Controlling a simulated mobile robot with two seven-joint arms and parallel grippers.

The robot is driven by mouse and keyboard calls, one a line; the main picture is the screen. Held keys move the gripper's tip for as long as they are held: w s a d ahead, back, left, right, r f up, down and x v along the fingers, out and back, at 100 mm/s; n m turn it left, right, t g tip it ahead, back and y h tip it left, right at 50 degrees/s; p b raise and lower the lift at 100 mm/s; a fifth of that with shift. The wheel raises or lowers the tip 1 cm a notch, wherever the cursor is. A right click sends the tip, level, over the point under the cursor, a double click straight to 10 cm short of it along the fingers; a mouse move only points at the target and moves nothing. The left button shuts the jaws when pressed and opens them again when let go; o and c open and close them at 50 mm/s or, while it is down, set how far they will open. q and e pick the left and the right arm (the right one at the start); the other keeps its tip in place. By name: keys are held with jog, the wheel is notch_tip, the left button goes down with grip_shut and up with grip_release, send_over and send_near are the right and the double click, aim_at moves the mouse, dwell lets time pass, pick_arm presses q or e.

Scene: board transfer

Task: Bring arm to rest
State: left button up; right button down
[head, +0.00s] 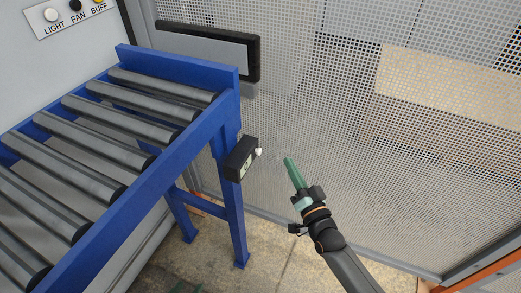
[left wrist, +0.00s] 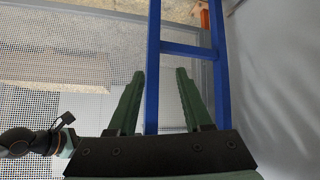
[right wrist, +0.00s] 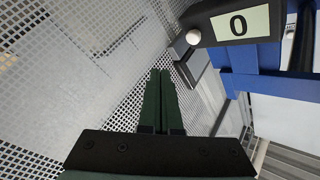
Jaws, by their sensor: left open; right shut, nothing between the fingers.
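My right gripper (head: 288,163) is in the head view, right of the blue roller conveyor, with its green fingers shut together and empty. It points up and to the left, apart from a black box (head: 238,165) with a white button on the conveyor's side. In the right wrist view the shut fingertips (right wrist: 161,73) lie below and left of that box (right wrist: 228,20), which shows a "0". My left gripper (left wrist: 159,72) is open in the left wrist view, with nothing held between its fingers. In the head view only a bit of green shows at the bottom edge, perhaps its tip.
The blue conveyor (head: 163,155) with bare grey rollers fills the left side; its legs (left wrist: 153,60) show behind the left fingers. A perforated metal screen (head: 330,100) stands behind. A panel (head: 75,12) with LIGHT, FAN and BUFF controls is at upper left. The floor between looks clear.

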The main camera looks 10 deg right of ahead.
pick_arm(q)
jog(key=shift+w+r, duration=0.1)
jog(key=shift+w, duration=0.05)
jog(key=s+a+r+p, duration=0.2)
jog(key=r+p, duration=0.4)
jog(key=p, duration=0.3)
jog(key=shift+a+r+n+y+p, duration=0.3)
jog(key=shift+a+n+y+p, duration=0.1)
jog(key=shift+a, duration=0.35)
pick_arm(e)
jog(key=s+f+n+g, duration=0.3)
jog(key=s+g, duration=0.2)
jog(key=s, duration=0.7)
jog(key=s+f+n+g+h, duration=0.1)
jog(key=s+f+n+g, duration=0.3)
jog(key=s, duration=0.7)
jog(key=shift+s+g+h, duration=0.3)
jog(key=shift+s+g, duration=0.05)
jog(key=shift+g, duration=0.15)
jog(key=shift+f, duration=0.1)
